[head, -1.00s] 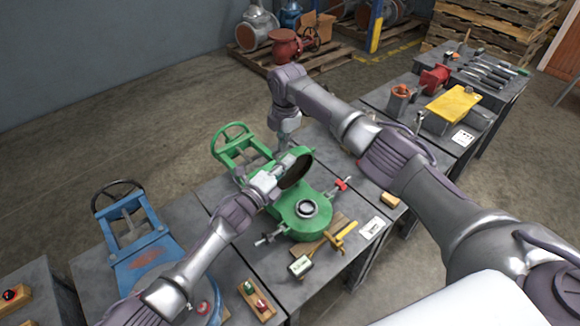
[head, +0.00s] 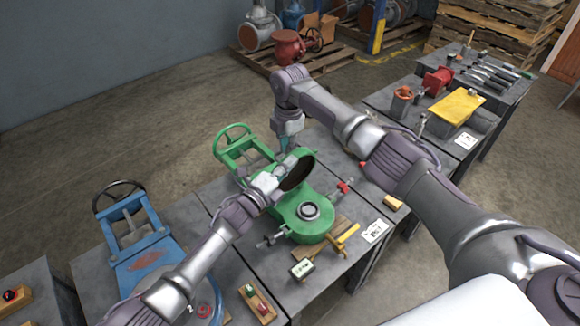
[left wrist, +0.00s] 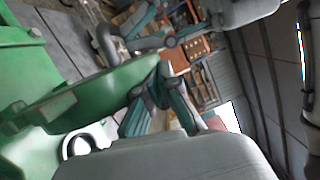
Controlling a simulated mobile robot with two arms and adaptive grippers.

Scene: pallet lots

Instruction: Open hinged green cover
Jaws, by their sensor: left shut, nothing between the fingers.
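The green hinged cover (head: 299,174) stands tilted up off the green valve body (head: 318,226), its dark round face showing in the head view. It also shows edge-on in the left wrist view (left wrist: 95,97). My left gripper (head: 281,174) is shut and empty at the cover's left side; its teal fingers (left wrist: 163,98) are close against the cover's edge in the left wrist view. Whether they touch it is unclear. My right gripper (head: 285,147) points down just above and behind the cover. Its fingertips are partly hidden, and its opening is unclear.
A blue valve (head: 145,258) stands on the table to the left. A gauge (head: 302,268), wooden pieces and a card (head: 374,231) lie near the green valve's front. Tables with a yellow plate (head: 455,107) and tools are at the right.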

